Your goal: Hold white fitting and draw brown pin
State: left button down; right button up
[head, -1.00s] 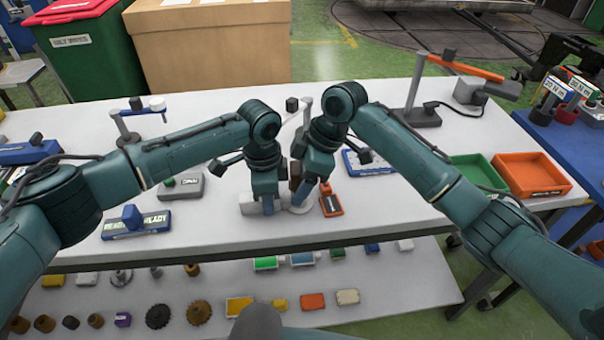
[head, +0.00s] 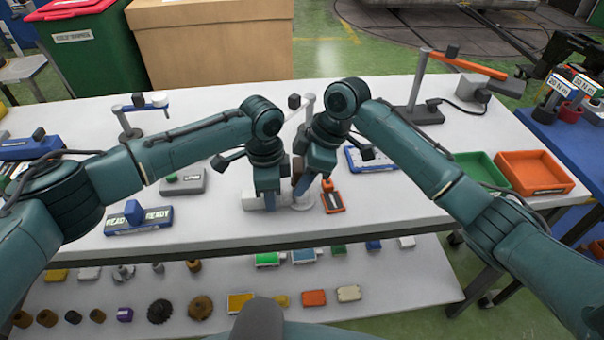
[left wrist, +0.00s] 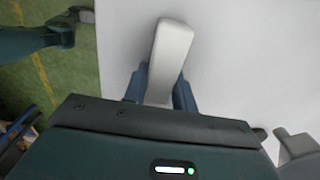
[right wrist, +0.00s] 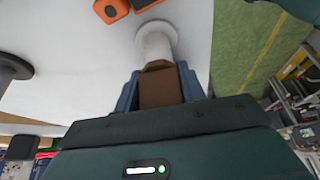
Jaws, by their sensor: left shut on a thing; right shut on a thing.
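The white fitting (left wrist: 173,50) is a pale elongated block between my left gripper's fingers (left wrist: 160,90). In the head view its end (head: 251,201) shows left of my left gripper (head: 270,207), low over the table. The brown pin (right wrist: 159,88) is a squared brown piece between my right gripper's fingers (right wrist: 157,92). In the head view my right gripper (head: 302,190) is tilted, just right of the left one. A white round post with a flange (right wrist: 156,42) lies directly beyond the pin. Whether the pin still sits in it, or the post belongs to the fitting, I cannot tell.
An orange-and-black part (head: 333,201) lies close right of my right gripper. Behind stand a grey post (head: 309,103) and a blue-white tray (head: 368,160). A grey box (head: 184,182) and a blue READY block (head: 138,219) lie left. Green (head: 478,170) and orange (head: 535,173) bins stand right.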

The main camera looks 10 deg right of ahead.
grip_shut()
jog(key=shift+r, duration=0.15)
jog(key=shift+r, duration=0.6)
jog(key=shift+a+r, duration=0.15)
jog(key=shift+r, duration=1.5)
jog(key=shift+a+r, duration=0.1)
jog(key=shift+r, duration=1.55)
jog(key=o, duration=0.5)
grip_release()
jog(key=o, duration=0.5)
jog(key=shift+d+f, duration=0.1)
jog(key=shift+f, duration=0.05)
jog(key=shift+c, duration=0.2)
jog(key=shift+o, duration=0.4)
jog(key=shift+d+f, duration=0.1)
